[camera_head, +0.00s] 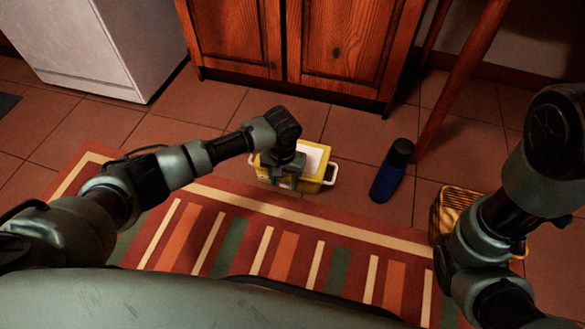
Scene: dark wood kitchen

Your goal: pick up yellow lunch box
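The yellow lunch box (314,172) stands on the floor at the far edge of the striped rug, in front of the wooden cabinet. It has a white top and white side handles. My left gripper (284,182) is over its left front part, pointing down, and hides some of it. I cannot tell whether the fingers touch the box or how far apart they are. My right arm is at the right side of the view, and its gripper is not visible.
A blue bottle with a dark cap (392,171) lies on the tiles right of the box. A woven yellow basket (452,209) is partly behind my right arm. A wooden leg (462,82) slants down at the right. The cabinet (330,50) and a white appliance (98,45) are behind.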

